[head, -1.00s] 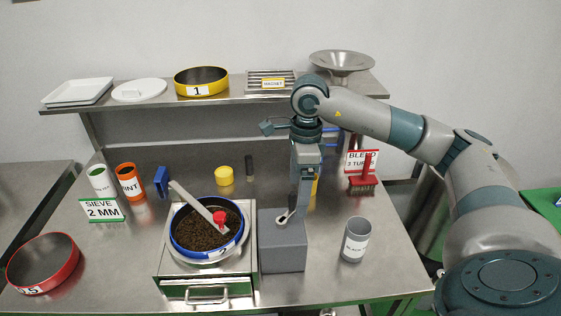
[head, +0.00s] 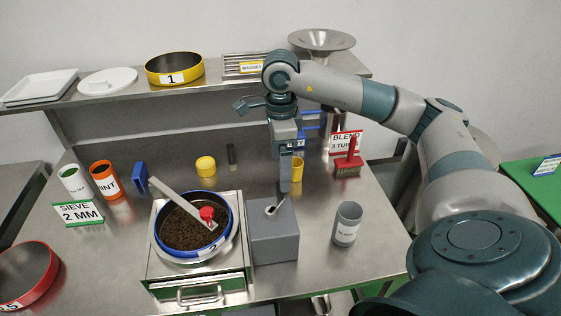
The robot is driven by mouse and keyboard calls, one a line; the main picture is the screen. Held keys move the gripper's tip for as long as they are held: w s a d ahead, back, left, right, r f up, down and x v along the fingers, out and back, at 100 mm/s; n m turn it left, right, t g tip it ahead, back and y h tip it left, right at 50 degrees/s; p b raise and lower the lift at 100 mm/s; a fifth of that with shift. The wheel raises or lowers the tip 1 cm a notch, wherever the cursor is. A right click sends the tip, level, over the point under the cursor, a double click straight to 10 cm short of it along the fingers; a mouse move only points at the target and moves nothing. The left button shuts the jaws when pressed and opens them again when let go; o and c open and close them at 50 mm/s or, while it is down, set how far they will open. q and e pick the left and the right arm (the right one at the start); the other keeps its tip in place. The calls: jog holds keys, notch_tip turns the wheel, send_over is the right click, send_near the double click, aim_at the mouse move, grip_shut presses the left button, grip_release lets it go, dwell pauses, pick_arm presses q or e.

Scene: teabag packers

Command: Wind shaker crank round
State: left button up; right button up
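A pale bar with a red knob (head: 207,213) lies slantwise over the blue sieve (head: 160,243), which holds dark tea and is marked 2. The sieve sits on a steel, box-like base (head: 160,272) with a front handle. To its right stands a grey box (head: 274,242) with a small pale lever (head: 272,210) at a dark opening on top. I cannot tell which of these is the shaker crank. My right gripper (head: 285,188) points down just above the back of the grey box. Its finger gap is not visible. My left gripper is not in view.
A yellow cup (head: 296,171) and a red brush (head: 348,166) are behind. A red sieve (head: 42,284) lies at front left. Orange (head: 106,180) and white (head: 74,182) canisters stand at back left.

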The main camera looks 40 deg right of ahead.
notch_tip(320, 180, down, 8)
jog(key=b, duration=0.3)
jog(key=shift+f+b, duration=0.85)
jog(key=shift+b, duration=0.15)
jog(key=shift+c, duration=0.2)
jog(key=c, duration=1.7)
jog(key=shift+w+a, duration=0.1)
jog(key=shift+c, duration=0.3)
